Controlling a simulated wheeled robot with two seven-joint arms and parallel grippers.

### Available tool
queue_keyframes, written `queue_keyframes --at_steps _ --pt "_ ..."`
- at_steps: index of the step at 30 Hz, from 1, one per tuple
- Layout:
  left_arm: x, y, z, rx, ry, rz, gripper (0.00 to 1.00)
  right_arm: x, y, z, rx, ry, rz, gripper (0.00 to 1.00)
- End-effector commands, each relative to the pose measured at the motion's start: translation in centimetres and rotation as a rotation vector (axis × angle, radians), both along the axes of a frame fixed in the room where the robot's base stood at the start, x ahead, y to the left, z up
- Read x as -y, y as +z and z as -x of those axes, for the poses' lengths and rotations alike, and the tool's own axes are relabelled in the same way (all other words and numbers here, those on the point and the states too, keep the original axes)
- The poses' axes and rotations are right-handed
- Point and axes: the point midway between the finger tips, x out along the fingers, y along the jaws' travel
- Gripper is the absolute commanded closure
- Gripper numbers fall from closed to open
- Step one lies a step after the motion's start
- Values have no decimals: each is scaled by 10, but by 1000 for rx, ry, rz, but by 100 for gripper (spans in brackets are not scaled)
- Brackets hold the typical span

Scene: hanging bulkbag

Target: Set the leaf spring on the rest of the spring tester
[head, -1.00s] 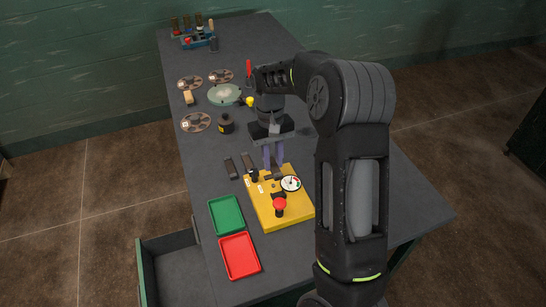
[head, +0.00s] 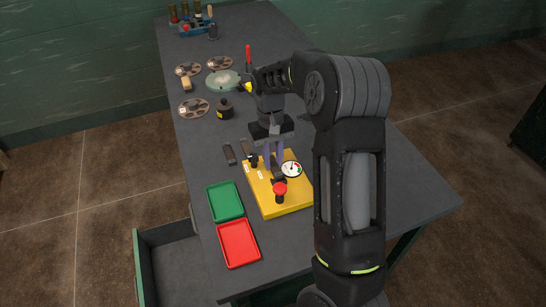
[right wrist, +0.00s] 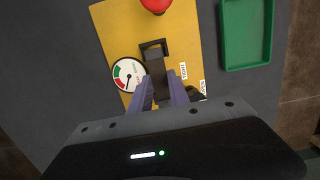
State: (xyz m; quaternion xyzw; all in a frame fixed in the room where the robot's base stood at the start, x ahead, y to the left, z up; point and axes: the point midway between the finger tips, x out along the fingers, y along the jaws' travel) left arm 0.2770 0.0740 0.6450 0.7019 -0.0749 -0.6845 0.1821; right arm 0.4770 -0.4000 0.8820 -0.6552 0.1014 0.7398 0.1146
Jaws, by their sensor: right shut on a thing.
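The yellow spring tester (head: 292,205) stands on the table, with a round dial (head: 291,169) and a red knob (head: 280,189). My right gripper (head: 273,164) is above its far part, pointing down. In the right wrist view the purple fingers (right wrist: 160,92) are shut on a dark leaf spring (right wrist: 157,76). The spring's far end is at or over the black bracket-like rest (right wrist: 153,46); I cannot tell whether they touch. The dial (right wrist: 128,75) is beside the fingers. My left gripper is out of view.
Dark strips (head: 229,154) lie left of the tester. A green tray (head: 225,202) and a red tray (head: 238,243) are at the near left edge. Discs (head: 193,108), a black pot (head: 225,109) and a pale green round plate (head: 223,81) stand farther back. The table's right side is clear.

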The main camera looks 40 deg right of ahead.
Motion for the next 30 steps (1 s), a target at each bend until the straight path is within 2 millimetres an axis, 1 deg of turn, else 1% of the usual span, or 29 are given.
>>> queue_keyframes --at_steps 1,6,27,28,30 --pt "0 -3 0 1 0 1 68 0 -5 0 0 0 0 100" --pt "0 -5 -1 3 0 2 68 0 -9 0 0 0 0 100" --pt "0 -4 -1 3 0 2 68 0 -9 1 1 0 0 100" --pt "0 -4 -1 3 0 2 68 0 -9 1 1 0 0 76" --pt "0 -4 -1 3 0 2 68 0 -9 1 1 0 0 71"
